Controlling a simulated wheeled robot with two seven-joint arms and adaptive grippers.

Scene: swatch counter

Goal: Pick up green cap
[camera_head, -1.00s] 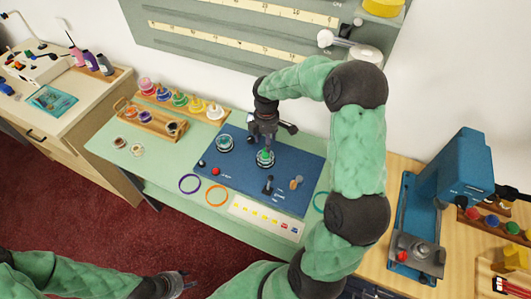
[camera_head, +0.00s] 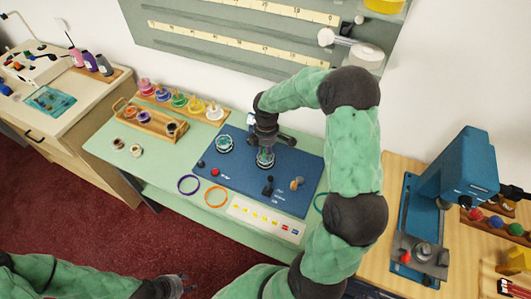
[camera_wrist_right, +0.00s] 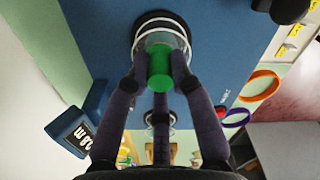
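The green cap (camera_wrist_right: 158,68) sits on a round clear jar (camera_wrist_right: 177,33) in the right wrist view.
A second jar (camera_head: 225,144) stands left of the gripper on the mat. A dark upright piece (camera_head: 267,187) and an orange-topped piece (camera_head: 297,183) stand nearby. Purple (camera_head: 188,185) and orange (camera_head: 215,196) rings lie in front. A blue press (camera_head: 455,185) stands at the right.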

